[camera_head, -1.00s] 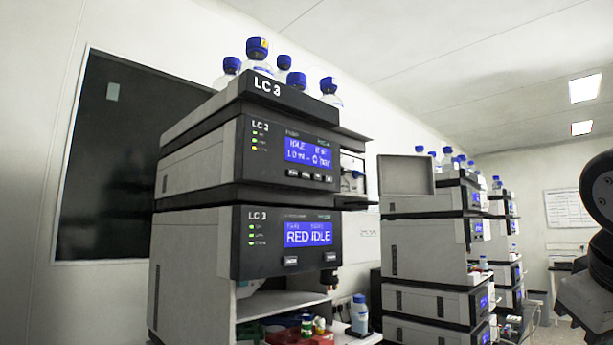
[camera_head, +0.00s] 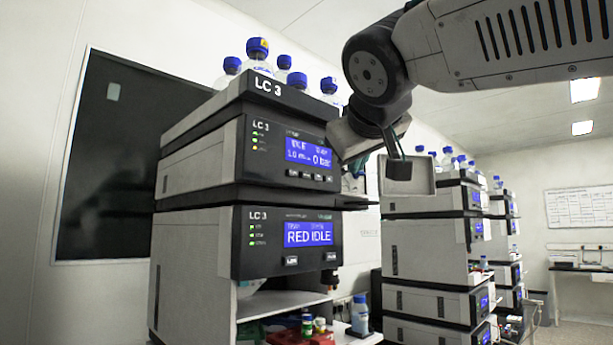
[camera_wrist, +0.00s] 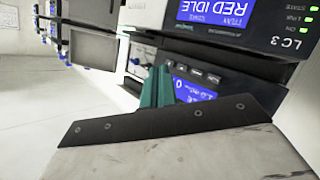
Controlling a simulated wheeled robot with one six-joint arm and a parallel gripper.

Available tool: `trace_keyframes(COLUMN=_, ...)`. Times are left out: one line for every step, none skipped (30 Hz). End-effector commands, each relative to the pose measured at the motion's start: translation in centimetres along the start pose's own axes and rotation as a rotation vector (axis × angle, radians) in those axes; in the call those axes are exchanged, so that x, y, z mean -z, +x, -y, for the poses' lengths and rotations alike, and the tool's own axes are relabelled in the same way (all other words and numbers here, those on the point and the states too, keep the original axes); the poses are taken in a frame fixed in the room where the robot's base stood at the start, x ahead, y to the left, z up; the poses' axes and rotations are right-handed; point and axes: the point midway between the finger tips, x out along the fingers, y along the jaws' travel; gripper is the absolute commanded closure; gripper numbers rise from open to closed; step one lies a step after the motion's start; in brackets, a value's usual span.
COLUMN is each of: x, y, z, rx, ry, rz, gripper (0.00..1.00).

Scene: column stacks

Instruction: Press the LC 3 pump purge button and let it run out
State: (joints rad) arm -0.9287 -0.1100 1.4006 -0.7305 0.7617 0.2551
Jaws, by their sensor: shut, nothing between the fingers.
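The LC 3 stack stands left of centre in the head view. Its upper module, the pump (camera_head: 268,150), has a blue display (camera_head: 308,154) reading IDLE and 0 bar. A row of small dark buttons (camera_head: 310,176) lies under that display; their labels are too small to read. In the wrist view the pump display (camera_wrist: 196,90) and button row (camera_wrist: 197,72) appear upside down. My gripper (camera_head: 357,168) is shut and empty, at the right of the pump front. Its teal fingers (camera_wrist: 157,86) partly cover the panel in the wrist view; I cannot tell whether they touch it.
The module below (camera_head: 262,257) shows RED IDLE on a blue display (camera_head: 308,234). Blue-capped bottles (camera_head: 257,48) stand on top of the stack. A shelf below holds small vials and a red rack (camera_head: 285,338). Other similar stacks (camera_head: 430,250) stand to the right.

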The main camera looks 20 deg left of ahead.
Motion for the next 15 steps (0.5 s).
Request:
trace_keyframes(x=0.0, y=0.0, z=0.0, rx=0.0, ry=0.0, rz=0.0, gripper=1.0)
trace_keyframes(x=0.0, y=0.0, z=0.0, rx=0.0, ry=0.0, rz=0.001, gripper=1.0)
trace_keyframes(x=0.0, y=0.1, z=0.0, rx=0.0, ry=0.0, rz=0.001, gripper=1.0)
trace_keyframes(x=0.0, y=0.1, z=0.0, rx=0.0, ry=0.0, rz=0.001, gripper=1.0)
trace_keyframes(x=0.1, y=0.2, z=0.1, rx=0.0, ry=0.0, rz=0.001, gripper=1.0)
trace_keyframes(x=0.2, y=0.4, z=0.2, rx=0.0, ry=0.0, rz=0.002, gripper=1.0)
trace_keyframes(x=0.3, y=0.5, z=0.3, rx=0.0, ry=0.0, rz=0.002, gripper=1.0)
trace_keyframes(x=0.4, y=0.7, z=0.5, rx=0.0, ry=0.0, rz=0.002, gripper=1.0)
trace_keyframes(x=0.6, y=1.0, z=0.7, rx=0.001, ry=0.0, rz=0.003, gripper=1.0)
trace_keyframes(x=0.8, y=1.3, z=0.9, rx=0.001, ry=-0.001, rz=0.003, gripper=1.0)
trace_keyframes(x=0.9, y=1.6, z=1.1, rx=0.001, ry=-0.001, rz=0.002, gripper=1.0)
trace_keyframes(x=1.2, y=2.0, z=1.4, rx=0.001, ry=-0.001, rz=0.002, gripper=1.0)
trace_keyframes(x=1.5, y=2.2, z=1.6, rx=0.001, ry=-0.002, rz=0.002, gripper=1.0)
trace_keyframes(x=1.7, y=2.6, z=1.8, rx=0.001, ry=-0.002, rz=0.002, gripper=1.0)
trace_keyframes(x=2.0, y=3.0, z=2.2, rx=0.001, ry=-0.002, rz=0.002, gripper=1.0)
